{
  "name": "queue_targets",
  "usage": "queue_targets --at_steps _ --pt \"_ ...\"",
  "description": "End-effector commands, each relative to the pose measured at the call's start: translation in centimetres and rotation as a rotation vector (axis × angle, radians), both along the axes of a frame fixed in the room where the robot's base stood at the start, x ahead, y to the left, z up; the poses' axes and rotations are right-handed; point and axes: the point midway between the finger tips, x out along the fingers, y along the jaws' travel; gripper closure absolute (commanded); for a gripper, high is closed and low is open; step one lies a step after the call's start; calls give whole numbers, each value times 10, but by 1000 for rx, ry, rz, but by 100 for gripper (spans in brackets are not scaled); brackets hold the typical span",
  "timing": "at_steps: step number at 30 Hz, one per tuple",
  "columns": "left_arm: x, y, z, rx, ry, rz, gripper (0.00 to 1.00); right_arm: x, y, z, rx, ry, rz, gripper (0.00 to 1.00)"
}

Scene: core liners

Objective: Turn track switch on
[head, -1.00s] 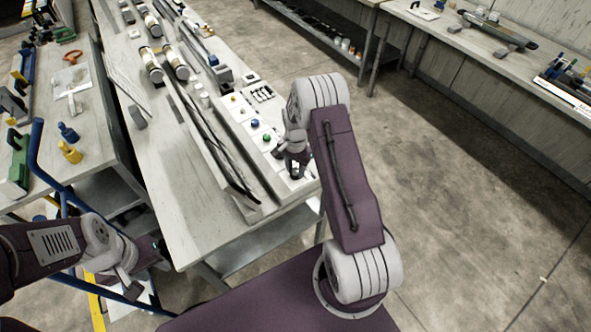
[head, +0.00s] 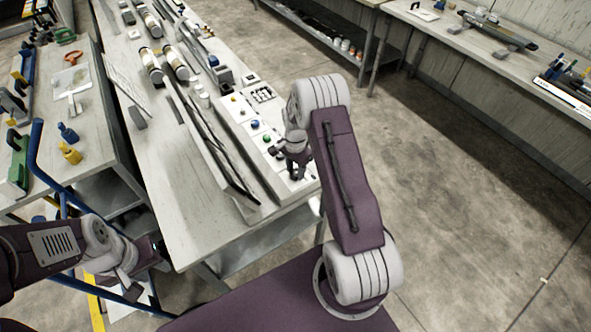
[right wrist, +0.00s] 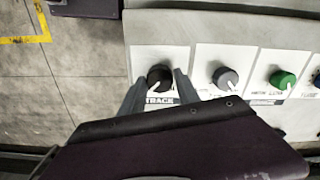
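The track switch (right wrist: 160,77) is a black round knob on a white plate labelled TRACK, in the right wrist view. Its white pointer is turned toward the lower left. My right gripper (right wrist: 160,82) has one finger on each side of this knob, with what looks like a thin gap at each side; contact is hard to tell. In the head view my right gripper (head: 297,172) is over the near end of the control panel (head: 232,108), and my arm partly hides the knob. My left gripper (head: 150,248) is low at the left, away from the panel, its fingers unclear.
A grey knob (right wrist: 225,78) and a green knob (right wrist: 283,79) stand to the right of the track knob. Core tubes (head: 152,66) and a long rail lie on the bench (head: 185,215). A blue tubular frame (head: 37,160) is near my left arm. Open floor lies right.

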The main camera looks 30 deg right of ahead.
Motion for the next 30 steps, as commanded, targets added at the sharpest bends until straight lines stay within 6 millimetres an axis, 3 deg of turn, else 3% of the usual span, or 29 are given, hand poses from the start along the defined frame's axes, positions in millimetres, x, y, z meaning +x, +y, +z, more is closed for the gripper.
queue_targets --at_steps 11,14,24,30 --pt "0 0 -1 0 0 0 64 0 0 2 0 0 2 43" --pt "0 0 -4 0 0 0 64 1 0 14 -1 -3 2 43" --pt "0 0 -14 0 0 0 64 1 0 82 -1 -3 2 43" --pt "0 0 -14 0 0 0 64 0 0 91 -1 0 2 43"
